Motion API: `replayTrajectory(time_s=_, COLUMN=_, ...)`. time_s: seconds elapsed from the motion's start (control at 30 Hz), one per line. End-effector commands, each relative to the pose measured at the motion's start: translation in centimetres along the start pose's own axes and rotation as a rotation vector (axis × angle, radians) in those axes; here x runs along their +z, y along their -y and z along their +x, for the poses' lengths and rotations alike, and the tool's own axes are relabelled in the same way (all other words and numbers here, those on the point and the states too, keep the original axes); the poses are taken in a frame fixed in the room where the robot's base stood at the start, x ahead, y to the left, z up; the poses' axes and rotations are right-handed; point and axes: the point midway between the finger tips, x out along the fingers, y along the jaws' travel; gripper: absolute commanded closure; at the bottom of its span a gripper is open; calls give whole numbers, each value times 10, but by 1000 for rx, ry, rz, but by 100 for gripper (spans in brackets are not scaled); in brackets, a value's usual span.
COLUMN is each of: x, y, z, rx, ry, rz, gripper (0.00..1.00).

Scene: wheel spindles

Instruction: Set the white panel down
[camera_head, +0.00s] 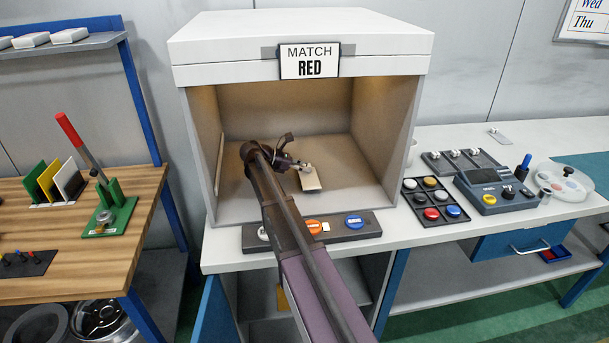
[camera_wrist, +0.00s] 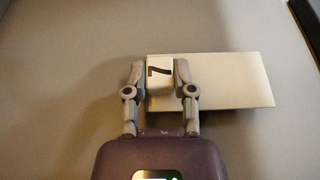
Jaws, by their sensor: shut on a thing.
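The white panel (camera_head: 311,182) looks cream under the warm light and is inside the open-fronted booth (camera_head: 211,165), over its floor. In the wrist view the panel (camera_wrist: 228,80) is a flat rectangle extending right from my gripper (camera_wrist: 160,70). The fingers are shut on a small white block with a black mark (camera_wrist: 160,76) at the panel's left end. The block seems to be part of the panel. My gripper (camera_head: 303,167) also shows in the head view, reaching in from the front. I cannot tell whether the panel touches the floor.
A sign reading MATCH RED (camera_head: 310,61) hangs on the booth's top edge. A dark strip with coloured buttons (camera_head: 342,233) lies at its front. Right are a tray of coloured caps (camera_head: 436,203) and a blue-grey device (camera_head: 492,190). Left, a rack holds green, yellow and white plates (camera_head: 53,184).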

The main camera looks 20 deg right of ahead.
Motion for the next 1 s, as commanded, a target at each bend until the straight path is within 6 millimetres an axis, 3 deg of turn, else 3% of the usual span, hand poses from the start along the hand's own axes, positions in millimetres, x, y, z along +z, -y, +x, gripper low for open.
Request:
replayTrajectory(time_s=0.2, x=-16, y=0, z=6, rx=0, ry=0, rz=0, gripper=100)
replayTrajectory(time_s=0.77, x=-20, y=0, z=8, rx=0, ry=0, rz=0, gripper=100)
replayTrajectory(time_s=0.8, x=-19, y=0, z=7, rx=0, ry=0, rz=0, gripper=58)
replayTrajectory(time_s=0.9, x=-19, y=0, z=7, rx=0, ry=0, rz=0, gripper=32)
replayTrajectory(time_s=1.0, x=-19, y=0, z=7, rx=0, ry=0, rz=0, gripper=32)
